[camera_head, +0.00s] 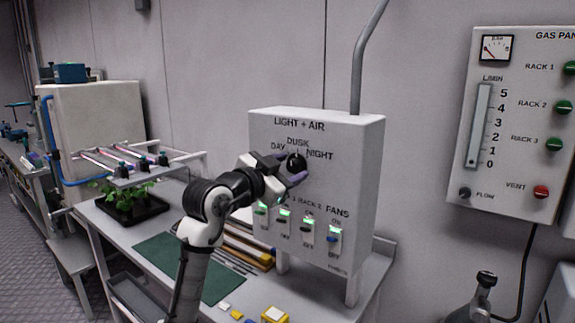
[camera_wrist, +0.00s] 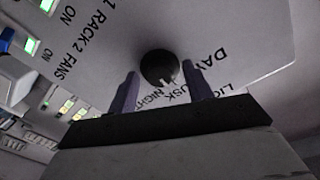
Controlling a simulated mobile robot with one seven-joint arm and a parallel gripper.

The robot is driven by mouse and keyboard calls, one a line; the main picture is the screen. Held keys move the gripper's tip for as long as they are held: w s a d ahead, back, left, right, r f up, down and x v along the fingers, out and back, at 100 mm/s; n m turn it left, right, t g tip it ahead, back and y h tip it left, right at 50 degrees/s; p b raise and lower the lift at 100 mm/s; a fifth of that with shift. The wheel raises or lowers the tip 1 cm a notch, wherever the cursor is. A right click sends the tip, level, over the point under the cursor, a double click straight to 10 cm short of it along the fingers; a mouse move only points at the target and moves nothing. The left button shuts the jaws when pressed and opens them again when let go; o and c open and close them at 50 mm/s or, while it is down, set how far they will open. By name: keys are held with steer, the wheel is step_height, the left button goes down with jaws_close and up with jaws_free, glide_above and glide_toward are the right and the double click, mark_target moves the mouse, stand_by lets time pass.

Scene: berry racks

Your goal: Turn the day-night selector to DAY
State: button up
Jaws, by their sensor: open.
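The day-night selector is a round black knob (camera_head: 297,162) on the white LIGHT + AIR box (camera_head: 350,150), below the labels DAY, DUSK and NIGHT. It also shows in the wrist view (camera_wrist: 158,66), between my fingers. My gripper (camera_head: 286,170) is open at the box front, with one finger on either side of the knob. In the wrist view my gripper (camera_wrist: 160,72) shows a gap between each finger and the knob. Which label the knob points to cannot be told.
Lit RACK and FANS switches (camera_head: 306,228) sit in a row just below the selector. A gas panel (camera_head: 515,120) with a red button hangs to the right. A plant tray (camera_head: 130,215) and a green mat (camera_head: 180,262) lie on the bench to the left.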

steer(key=shift+c, duration=0.3)
steer(key=c, duration=0.9)
steer(key=shift+n, duration=0.3)
steer(key=n+p, duration=0.1)
steer(key=n, duration=0.4)
steer(key=shift+d, duration=0.1)
steer(key=shift+n+p, duration=0.9)
steer(key=shift+n, duration=1.3)
